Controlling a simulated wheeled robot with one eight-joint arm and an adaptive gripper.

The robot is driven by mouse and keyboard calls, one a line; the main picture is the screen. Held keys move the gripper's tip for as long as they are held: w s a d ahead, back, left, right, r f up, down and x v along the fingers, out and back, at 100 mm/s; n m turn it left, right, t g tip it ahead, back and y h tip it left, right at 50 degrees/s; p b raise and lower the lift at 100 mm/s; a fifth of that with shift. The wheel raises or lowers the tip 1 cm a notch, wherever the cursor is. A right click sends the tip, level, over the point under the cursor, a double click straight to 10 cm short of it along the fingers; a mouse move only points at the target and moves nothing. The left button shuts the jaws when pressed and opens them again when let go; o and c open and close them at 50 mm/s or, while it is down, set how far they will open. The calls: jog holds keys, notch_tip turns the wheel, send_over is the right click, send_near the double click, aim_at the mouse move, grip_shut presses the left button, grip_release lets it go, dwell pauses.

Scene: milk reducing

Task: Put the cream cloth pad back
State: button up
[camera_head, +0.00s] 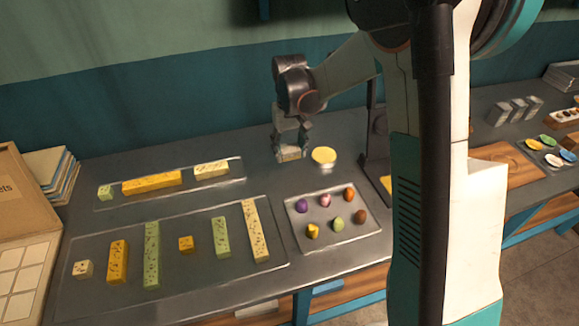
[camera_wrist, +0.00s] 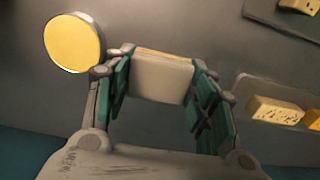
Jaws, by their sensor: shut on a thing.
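My gripper (camera_head: 290,138) is over the dark grey bench, toward its back, and points down. In the wrist view my gripper (camera_wrist: 160,85) has its teal fingers on both sides of a cream, squarish pad (camera_wrist: 160,78), with a yellowish edge along its far side. The pad's lower end (camera_head: 291,155) shows below the fingers in the head view, close to the bench top; I cannot tell whether it touches. A round, yellow-topped thing (camera_head: 324,155) stands just right of the pad; it also shows at upper left in the wrist view (camera_wrist: 72,42).
A long tray (camera_head: 225,184) with yellow and green blocks lies to the left. A larger tray (camera_head: 200,272) of speckled blocks lies in front. A small tray (camera_head: 325,232) holds several coloured pieces. A dark upright stand (camera_head: 375,150) is to the right.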

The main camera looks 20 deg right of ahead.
aim_at(290, 170)
jog(key=shift+f+b, duration=0.8)
jog(key=shift+f, duration=2.1)
jog(key=shift+f, duration=0.15)
jog(key=o, duration=1.1)
